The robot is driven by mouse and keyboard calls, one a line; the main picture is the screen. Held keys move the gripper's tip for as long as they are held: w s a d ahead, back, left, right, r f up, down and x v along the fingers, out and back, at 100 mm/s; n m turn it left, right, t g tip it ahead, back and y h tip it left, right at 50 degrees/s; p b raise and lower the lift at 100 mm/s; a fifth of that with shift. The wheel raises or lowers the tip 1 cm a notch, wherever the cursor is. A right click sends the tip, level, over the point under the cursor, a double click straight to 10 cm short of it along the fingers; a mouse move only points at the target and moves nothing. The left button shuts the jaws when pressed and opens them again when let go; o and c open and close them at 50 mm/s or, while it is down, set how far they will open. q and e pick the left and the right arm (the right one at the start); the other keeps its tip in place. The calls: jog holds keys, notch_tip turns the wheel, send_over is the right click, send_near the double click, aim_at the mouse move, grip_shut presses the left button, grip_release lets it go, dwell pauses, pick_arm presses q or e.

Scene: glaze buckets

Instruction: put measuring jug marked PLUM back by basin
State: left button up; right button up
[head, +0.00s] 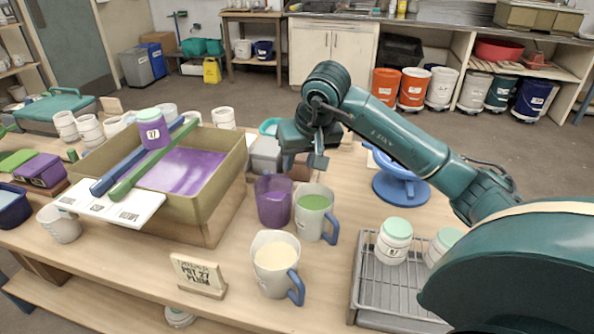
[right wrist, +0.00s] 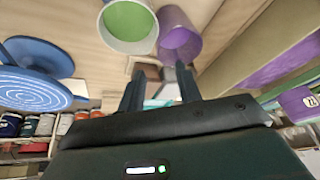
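A purple measuring jug (head: 273,203) stands on the table just right of the basin (head: 225,180), which holds purple glaze. A jug with green contents (head: 314,222) and a jug with cream contents (head: 272,275) stand beside it, both with blue handles. No PLUM mark is readable on any jug; a small sign (head: 199,274) in front of the basin reads PLUM. My right gripper (head: 303,163) is open and empty, above and behind the purple and green jugs. In the right wrist view, the purple jug (right wrist: 178,38) and green jug (right wrist: 128,25) lie beyond its parted fingers (right wrist: 161,85). My left gripper is out of view.
A lidded jar (head: 153,130) and two sticks lie across the basin, with a white card (head: 112,205) on its edge. A wire rack (head: 390,290) with jars is at right. A blue turntable (head: 402,188) stands behind it. Clear table lies between sign and cream jug.

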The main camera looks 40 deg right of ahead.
jog(key=v, duration=0.7)
dwell(0.4)
